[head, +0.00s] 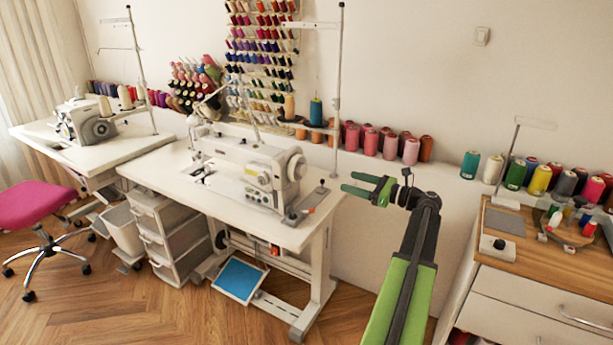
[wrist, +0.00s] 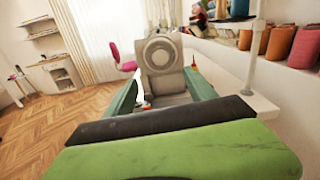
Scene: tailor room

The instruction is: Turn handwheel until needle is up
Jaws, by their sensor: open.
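The white sewing machine (head: 238,165) stands on the middle white table (head: 150,178). Its round handwheel (head: 297,168) is at the right end of the machine. In the wrist view the handwheel (wrist: 161,54) faces me as a grey disc with a darker hub, ahead of and between my fingers. My gripper (head: 347,182) is open and empty, with green fingers, in the air right of the handwheel and apart from it. It also shows in the wrist view (wrist: 160,84). The needle area is at the machine's left end, and the needle is too small to make out.
A thread stand pole (head: 337,95) rises at the table's back right, close to my gripper. Thread cones (head: 390,144) line the ledge behind. A wooden-topped cabinet (head: 530,238) stands at right. A pink chair (head: 38,203) is at left. Open floor lies in front.

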